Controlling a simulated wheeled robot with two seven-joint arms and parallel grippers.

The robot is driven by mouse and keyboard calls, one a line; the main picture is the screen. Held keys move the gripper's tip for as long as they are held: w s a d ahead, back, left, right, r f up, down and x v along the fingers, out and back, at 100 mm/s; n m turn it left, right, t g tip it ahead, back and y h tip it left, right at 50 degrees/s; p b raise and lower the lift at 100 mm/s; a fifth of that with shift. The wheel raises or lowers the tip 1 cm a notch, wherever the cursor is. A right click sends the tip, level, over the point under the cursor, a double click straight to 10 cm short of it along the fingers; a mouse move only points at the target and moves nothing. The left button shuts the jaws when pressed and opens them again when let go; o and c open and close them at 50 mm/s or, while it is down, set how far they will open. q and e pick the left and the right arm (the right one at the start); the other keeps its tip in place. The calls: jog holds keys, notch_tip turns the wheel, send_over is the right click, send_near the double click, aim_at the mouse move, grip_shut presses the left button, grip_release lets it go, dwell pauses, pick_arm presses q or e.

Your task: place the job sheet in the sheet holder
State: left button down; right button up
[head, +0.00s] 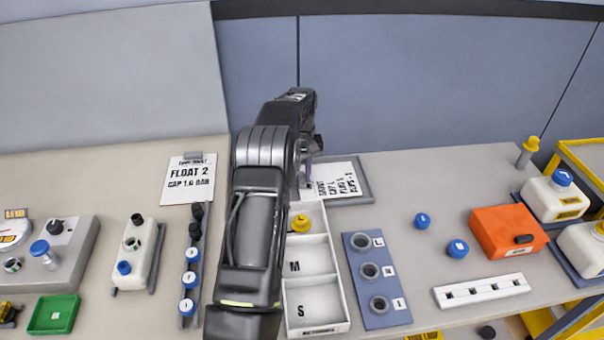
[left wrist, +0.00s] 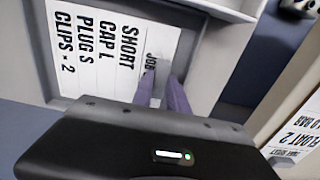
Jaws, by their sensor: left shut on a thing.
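The job sheet (head: 335,179), a white card printed SHORT, CAP L, PLUG S, CLIPS, lies over the grey sheet holder (head: 367,186) at the back middle of the table. It also shows in the left wrist view (left wrist: 105,50), roughly within the holder's raised rim (left wrist: 194,48). My arm hides the holder's left part. My right gripper is out of view.
A white compartment tray (head: 317,318) sits just in front of the holder, partly behind my arm. A blue block with rings (head: 376,310) stands beside it. A FLOAT 2 card (head: 188,181) lies left. An orange box (head: 507,231) stands right.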

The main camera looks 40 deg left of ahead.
pick_arm(q)
jog(key=shift+f, duration=0.2)
jog(key=c, duration=1.3)
grip_release()
